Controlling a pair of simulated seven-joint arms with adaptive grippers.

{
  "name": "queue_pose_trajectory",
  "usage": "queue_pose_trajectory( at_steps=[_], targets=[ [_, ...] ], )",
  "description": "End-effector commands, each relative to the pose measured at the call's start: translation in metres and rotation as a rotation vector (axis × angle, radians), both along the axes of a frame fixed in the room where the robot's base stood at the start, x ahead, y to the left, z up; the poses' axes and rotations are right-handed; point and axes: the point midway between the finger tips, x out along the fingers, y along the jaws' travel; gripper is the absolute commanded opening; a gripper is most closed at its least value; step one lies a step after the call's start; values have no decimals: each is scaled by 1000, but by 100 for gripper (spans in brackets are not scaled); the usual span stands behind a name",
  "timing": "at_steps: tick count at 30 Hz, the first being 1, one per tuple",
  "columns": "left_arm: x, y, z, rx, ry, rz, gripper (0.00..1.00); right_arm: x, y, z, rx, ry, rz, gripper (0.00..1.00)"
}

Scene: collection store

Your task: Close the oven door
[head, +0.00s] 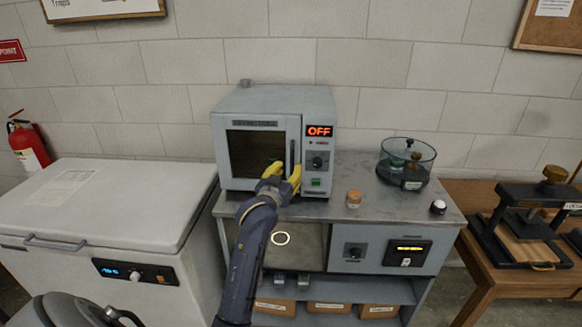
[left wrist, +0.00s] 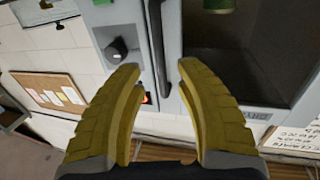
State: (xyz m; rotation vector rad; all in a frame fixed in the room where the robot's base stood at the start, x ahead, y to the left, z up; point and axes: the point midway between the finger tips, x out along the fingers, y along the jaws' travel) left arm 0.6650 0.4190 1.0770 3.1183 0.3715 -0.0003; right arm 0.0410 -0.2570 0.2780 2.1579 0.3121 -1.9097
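The grey oven (head: 318,105) stands on the bench against the wall, its display reading OFF. Its door (head: 240,183) has a dark window and looks shut or nearly shut; I cannot tell whether a small gap remains. The dark upright door handle (head: 292,155) is on the door's right side. My left gripper (head: 283,172) is in front of the door's lower right part, with its yellow fingers apart. In the left wrist view, the open fingers (left wrist: 160,66) point at the oven front, with the handle (left wrist: 156,45) between their tips. My right gripper is not in view.
A white chest freezer (head: 110,205) stands left of the bench (head: 335,215). To the oven's right are an orange-topped jar (head: 353,199), a clear round vessel (head: 408,160) and a small black-and-white knob (head: 438,207). A wooden table with a press (head: 520,230) stands at far right.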

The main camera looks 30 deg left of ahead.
Motion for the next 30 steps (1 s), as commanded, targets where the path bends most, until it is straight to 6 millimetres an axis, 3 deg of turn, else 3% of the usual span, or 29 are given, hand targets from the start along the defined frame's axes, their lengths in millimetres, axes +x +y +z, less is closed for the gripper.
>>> queue_pose_trajectory(
  at_steps=[9,22,30],
  targets=[
    [26,6,0,-1,0,-1,34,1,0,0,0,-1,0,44],
    [30,7,0,-1,-1,0,37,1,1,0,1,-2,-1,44],
    [30,7,0,-1,0,0,6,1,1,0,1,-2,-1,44]
  ],
)
